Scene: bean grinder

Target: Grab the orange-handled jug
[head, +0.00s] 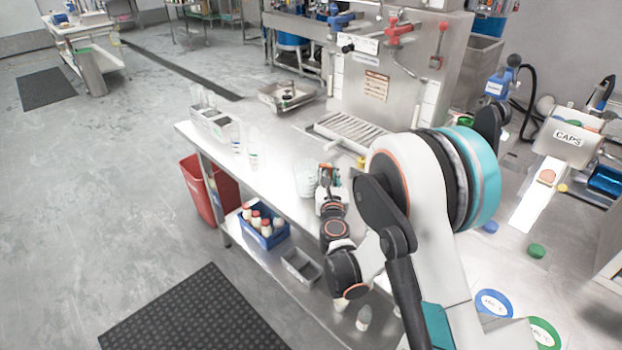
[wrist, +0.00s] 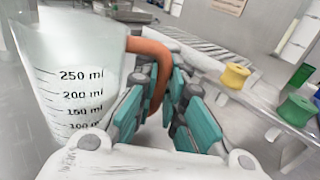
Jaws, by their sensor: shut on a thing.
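The jug (wrist: 75,60) is clear with black volume marks up to 250 ml, and it fills the left of the wrist view. Its orange handle (wrist: 152,48) curves down between the teal finger pads of my gripper (wrist: 158,105). My gripper is shut on this handle, with the jug's body just left of the fingers. In the head view the pale jug (head: 307,180) is near the front edge of the steel table, next to my gripper (head: 328,178). My arm hides part of this area. I cannot tell whether the jug's base touches the table.
The steel table (head: 280,150) has a slatted drain (head: 350,130) and a filling machine (head: 385,80) behind the jug. Yellow (wrist: 235,75) and green (wrist: 298,110) pieces are to the right in the wrist view. A blue crate of bottles (head: 264,236) sits on the lower shelf.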

